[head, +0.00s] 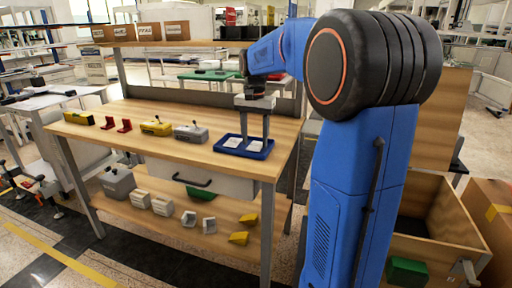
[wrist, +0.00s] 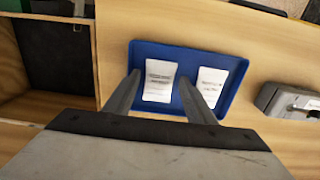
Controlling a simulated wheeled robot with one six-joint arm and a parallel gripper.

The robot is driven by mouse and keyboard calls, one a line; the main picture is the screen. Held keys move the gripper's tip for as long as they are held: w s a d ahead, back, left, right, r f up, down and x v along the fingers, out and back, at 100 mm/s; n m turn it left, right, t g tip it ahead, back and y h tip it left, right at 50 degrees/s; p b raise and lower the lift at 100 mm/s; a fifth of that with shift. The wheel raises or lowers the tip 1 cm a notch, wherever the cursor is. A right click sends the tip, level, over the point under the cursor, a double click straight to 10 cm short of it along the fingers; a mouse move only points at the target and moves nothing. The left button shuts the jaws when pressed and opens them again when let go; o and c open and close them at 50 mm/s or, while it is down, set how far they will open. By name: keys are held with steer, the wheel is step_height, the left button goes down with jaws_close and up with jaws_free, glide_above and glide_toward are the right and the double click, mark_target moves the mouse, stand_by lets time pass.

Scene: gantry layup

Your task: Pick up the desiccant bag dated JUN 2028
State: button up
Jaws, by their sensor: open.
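Two white desiccant bags lie flat and apart in a blue tray (head: 262,153) on the wooden workbench. In the wrist view, one bag (wrist: 160,81) is left of centre and the other bag (wrist: 210,87) is to its right in the same tray (wrist: 237,72). Both carry printed text that is too small to read, so I cannot tell which is dated JUN 2028. My gripper (wrist: 159,90) is open above the tray, its fingers on either side of the left bag in the picture. It holds nothing. In the head view my gripper (head: 255,137) points down over the tray.
Grey-and-yellow boxes stand left of the tray: a grey case (head: 190,132) nearest, then a yellow case (head: 156,127) and red brackets (head: 115,124). The grey case also shows at the right in the wrist view (wrist: 290,100). A shelf with cardboard boxes (head: 150,31) runs behind the bench.

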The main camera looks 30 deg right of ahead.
steer(key=shift+f, duration=0.9)
steer(key=c, duration=0.8)
